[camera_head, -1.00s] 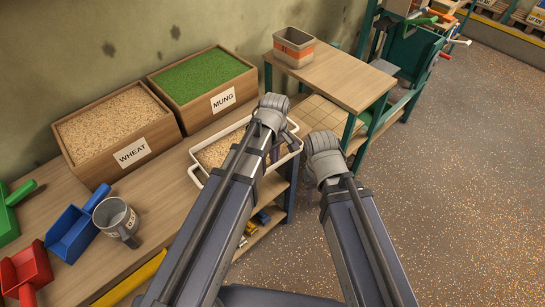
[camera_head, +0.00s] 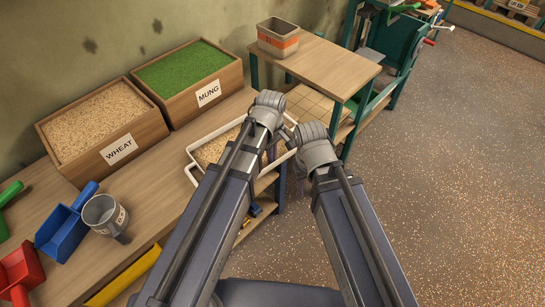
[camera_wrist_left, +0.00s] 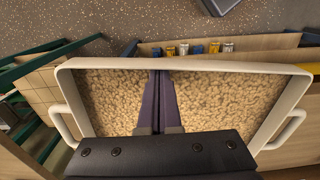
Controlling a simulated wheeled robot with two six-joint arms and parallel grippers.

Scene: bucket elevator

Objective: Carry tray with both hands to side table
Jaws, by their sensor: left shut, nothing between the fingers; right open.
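The white tray (camera_head: 212,134) holds pale grain and sits at the right end of the wooden bench. In the left wrist view its rim (camera_wrist_left: 225,66) and both side handles show. My left gripper (camera_wrist_left: 158,100) is shut and empty above the grain, between the handles. In the head view my left gripper (camera_head: 270,152) covers part of the tray. My right gripper (camera_head: 299,182) is open beside the tray's right end; its fingers are mostly hidden by the wrist. A wooden-topped table (camera_head: 325,72) with teal legs stands just beyond the tray.
A bin with an orange band (camera_head: 277,38) stands on that table's far left corner. WHEAT (camera_head: 145,132) and MUNG (camera_head: 228,88) boxes line the wall. A metal mug (camera_head: 104,214), blue scoop (camera_head: 62,232) and red scoop (camera_head: 20,272) lie on the bench. Floor at right is clear.

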